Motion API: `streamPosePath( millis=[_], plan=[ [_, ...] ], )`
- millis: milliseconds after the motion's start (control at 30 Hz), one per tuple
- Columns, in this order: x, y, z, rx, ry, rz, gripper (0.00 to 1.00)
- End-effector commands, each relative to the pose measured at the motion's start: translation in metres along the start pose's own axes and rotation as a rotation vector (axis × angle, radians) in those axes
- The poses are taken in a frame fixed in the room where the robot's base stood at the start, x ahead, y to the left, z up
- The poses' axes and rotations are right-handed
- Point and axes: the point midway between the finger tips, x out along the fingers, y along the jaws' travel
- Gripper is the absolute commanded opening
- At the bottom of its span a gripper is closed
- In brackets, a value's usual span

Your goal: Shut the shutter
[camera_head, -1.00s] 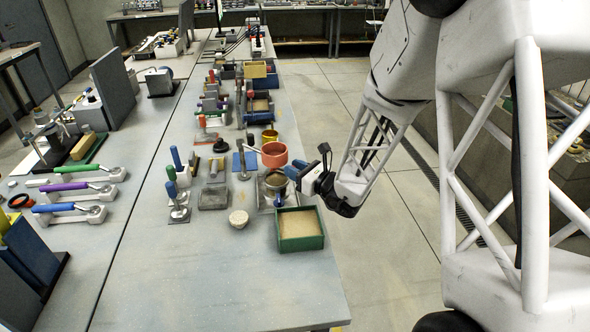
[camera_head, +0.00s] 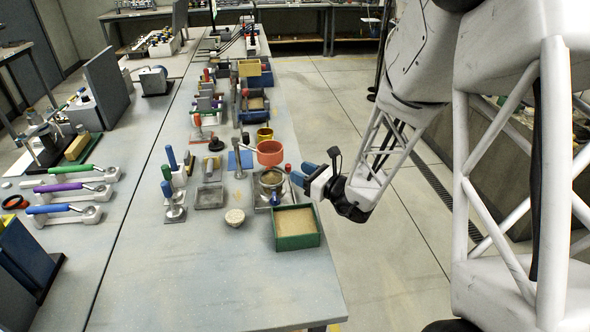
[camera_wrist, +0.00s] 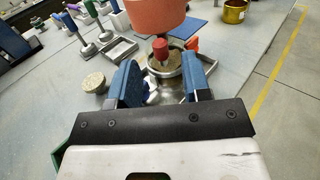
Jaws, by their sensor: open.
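A round metal vessel (camera_head: 271,180) with a grey-brown fill stands on a small stand, with an orange pot (camera_head: 270,153) above it. A red knob (camera_head: 287,168) shows at the vessel's right side. I cannot clearly tell which part is the shutter. My gripper (camera_head: 297,176) is at the right of the vessel, close to the red knob. In the wrist view my gripper (camera_wrist: 163,66) has its two blue fingers apart, with the red knob (camera_wrist: 160,47) showing in line with the gap. I see no contact; the knob's lower part is hard to make out.
A green sand-filled box (camera_head: 296,227) stands just in front of the vessel. A yellow cup (camera_head: 265,135) stands behind. The table's near end is clear.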

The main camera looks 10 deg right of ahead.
Motion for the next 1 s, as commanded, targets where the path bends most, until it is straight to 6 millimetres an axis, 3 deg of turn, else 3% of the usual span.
streamPosePath(
  millis=[400,1000],
  plan=[
    [-0.033,0.0,0.001,-0.001,-0.001,0.0,0.44],
    [-0.035,0.001,0.001,-0.003,0.0,0.003,0.44]
  ],
)
